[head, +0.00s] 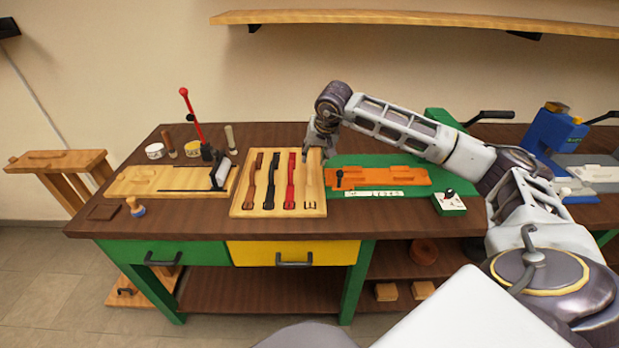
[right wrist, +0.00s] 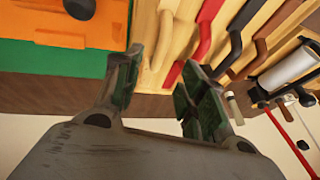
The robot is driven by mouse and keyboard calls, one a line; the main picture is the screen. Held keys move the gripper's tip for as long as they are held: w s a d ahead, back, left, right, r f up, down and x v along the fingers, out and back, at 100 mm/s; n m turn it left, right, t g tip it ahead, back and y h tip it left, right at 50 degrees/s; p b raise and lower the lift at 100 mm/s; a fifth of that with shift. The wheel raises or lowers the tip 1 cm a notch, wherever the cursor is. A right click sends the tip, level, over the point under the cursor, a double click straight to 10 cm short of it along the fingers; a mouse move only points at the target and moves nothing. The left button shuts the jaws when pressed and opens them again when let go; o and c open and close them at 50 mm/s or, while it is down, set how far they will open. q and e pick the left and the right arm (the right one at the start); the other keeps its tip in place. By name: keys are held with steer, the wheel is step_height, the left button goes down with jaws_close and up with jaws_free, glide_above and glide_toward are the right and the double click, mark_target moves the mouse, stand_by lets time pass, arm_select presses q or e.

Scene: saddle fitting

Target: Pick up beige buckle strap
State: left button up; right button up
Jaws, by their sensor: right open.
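The beige buckle strap (head: 309,186) lies in the rightmost slot of a light wooden tray (head: 237,208), right of the red strap (head: 291,180). My right gripper (head: 319,150) is open above the far right end of the tray, near the strap's far end. In the right wrist view, the beige strap (right wrist: 164,45) runs up from between the two open fingers (right wrist: 162,88). No strap is held; whether the fingers touch the beige strap cannot be told. My left gripper is not in view.
A black strap (head: 270,180) and a brown strap (head: 252,182) lie left of the red one. A green mat (head: 375,161) with an orange fixture (head: 385,178) is close on the right. A wooden board with a roller (head: 221,172) stands on the left.

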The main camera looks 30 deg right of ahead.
mark_target(310, 166)
steer(key=shift+x, duration=2.1)
steer(key=shift+f, duration=0.1)
steer(key=shift+x, duration=2.5)
steer(key=shift+w+d, duration=0.1)
steer(key=shift+c, duration=0.5)
jaws_close()
